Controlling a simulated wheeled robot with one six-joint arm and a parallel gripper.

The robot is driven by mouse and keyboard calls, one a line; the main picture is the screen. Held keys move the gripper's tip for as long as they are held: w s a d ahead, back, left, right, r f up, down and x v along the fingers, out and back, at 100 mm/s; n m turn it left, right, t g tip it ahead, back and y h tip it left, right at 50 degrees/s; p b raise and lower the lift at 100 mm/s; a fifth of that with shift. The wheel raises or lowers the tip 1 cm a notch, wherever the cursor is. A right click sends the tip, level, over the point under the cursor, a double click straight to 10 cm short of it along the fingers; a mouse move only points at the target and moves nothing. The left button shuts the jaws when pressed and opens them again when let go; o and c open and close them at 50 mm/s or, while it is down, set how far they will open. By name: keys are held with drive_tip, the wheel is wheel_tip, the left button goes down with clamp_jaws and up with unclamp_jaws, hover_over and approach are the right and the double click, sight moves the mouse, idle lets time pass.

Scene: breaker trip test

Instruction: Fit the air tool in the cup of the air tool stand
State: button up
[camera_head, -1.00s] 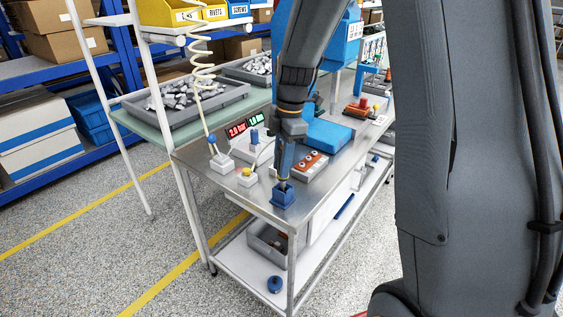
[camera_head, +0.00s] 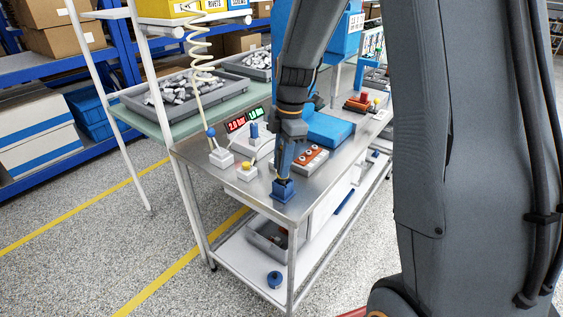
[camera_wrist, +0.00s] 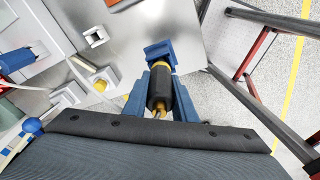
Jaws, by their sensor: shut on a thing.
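The air tool, with a black body and a yellow collar, shows in the wrist view (camera_wrist: 158,92). My gripper (camera_wrist: 159,82) is shut on it, one blue-grey finger on each side. The blue air tool stand (camera_wrist: 160,52) is right at the tool's far end. In the head view, my gripper (camera_head: 287,150) points down above the stand (camera_head: 284,191) near the bench's front corner. The tool's lower end meets the top of the stand there. The cup's opening is hidden, so I cannot tell how deep the tool sits.
The steel bench top (camera_head: 240,195) carries a yellow-button box (camera_head: 247,172), a blue-knobbed lever box (camera_head: 220,157), red digital displays (camera_head: 236,123) and an orange-topped block (camera_head: 311,158). A blue box (camera_head: 328,130) lies behind. The bench edge is close to the stand.

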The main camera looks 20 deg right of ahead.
drive_tip(key=shift+f, duration=0.35)
drive_tip(key=o, duration=1.1)
drive_tip(key=r, duration=0.2)
drive_tip(key=r+b, duration=0.1)
drive_tip(key=r, duration=0.2)
drive_tip(key=d+r+b, duration=0.1)
drive_tip(key=r, duration=0.1)
drive_tip(key=shift+r, duration=0.4)
